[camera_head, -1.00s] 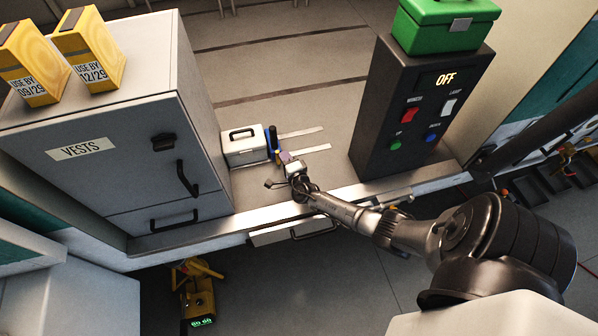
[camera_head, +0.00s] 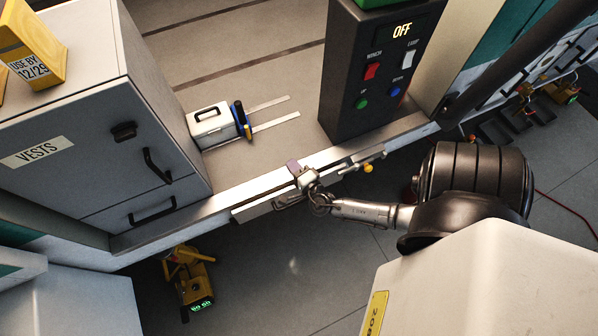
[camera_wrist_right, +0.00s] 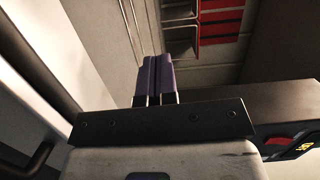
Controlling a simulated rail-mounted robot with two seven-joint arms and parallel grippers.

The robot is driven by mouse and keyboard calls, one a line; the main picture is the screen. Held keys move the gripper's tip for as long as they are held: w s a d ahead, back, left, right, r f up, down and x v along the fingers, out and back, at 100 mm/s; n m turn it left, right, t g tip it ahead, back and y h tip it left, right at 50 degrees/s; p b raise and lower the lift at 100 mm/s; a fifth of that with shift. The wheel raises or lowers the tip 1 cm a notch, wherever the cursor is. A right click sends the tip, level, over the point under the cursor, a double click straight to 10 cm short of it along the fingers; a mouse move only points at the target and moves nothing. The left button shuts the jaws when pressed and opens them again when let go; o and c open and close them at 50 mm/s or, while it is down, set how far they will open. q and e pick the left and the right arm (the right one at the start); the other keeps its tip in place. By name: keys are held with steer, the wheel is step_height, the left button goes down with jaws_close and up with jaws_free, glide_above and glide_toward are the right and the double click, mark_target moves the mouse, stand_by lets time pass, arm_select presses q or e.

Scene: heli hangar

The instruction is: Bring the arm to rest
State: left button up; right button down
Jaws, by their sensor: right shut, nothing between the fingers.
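My right gripper (camera_head: 293,166) is in the head view, at the front edge of the grey worktop (camera_head: 235,70). Its purple fingers are together with nothing between them. In the right wrist view its fingertips (camera_wrist_right: 156,75) are side by side and shut. The right arm (camera_head: 370,212) reaches in from the lower right, bent, with the gripper pointing toward the worktop. My left gripper is not in view.
A grey vests cabinet (camera_head: 90,130) stands at the left, a dark control box (camera_head: 372,80) reading OFF at the right. A white case (camera_head: 210,127) and blue-yellow tool (camera_head: 242,120) are on the worktop. A yellow device (camera_head: 192,280) is on the floor.

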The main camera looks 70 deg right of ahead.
steer(key=shift+v, duration=1.65)
